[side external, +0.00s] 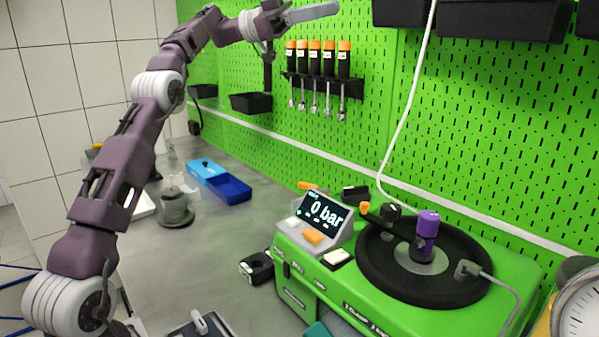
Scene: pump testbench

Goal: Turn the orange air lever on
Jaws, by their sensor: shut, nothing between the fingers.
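A small orange lever (364,208) shows at the rear left edge of the black round plate (372,262), beside a black fitting. Another orange handle-like piece (308,186) lies behind the display, and I cannot tell for sure which is the air lever. The display (325,213) reads "0 bar". My gripper (267,86) is high at the upper middle, in front of the pegboard, well apart from both orange pieces. Its narrow dark fingers appear to hang down, shut and empty.
A purple cylinder (427,236) stands on the round plate of the green bench unit (297,270). A white hose (405,115) hangs down behind it. A pressure gauge (582,315) is at the right edge. A blue box (222,184) stands on the grey table, with free room around it.

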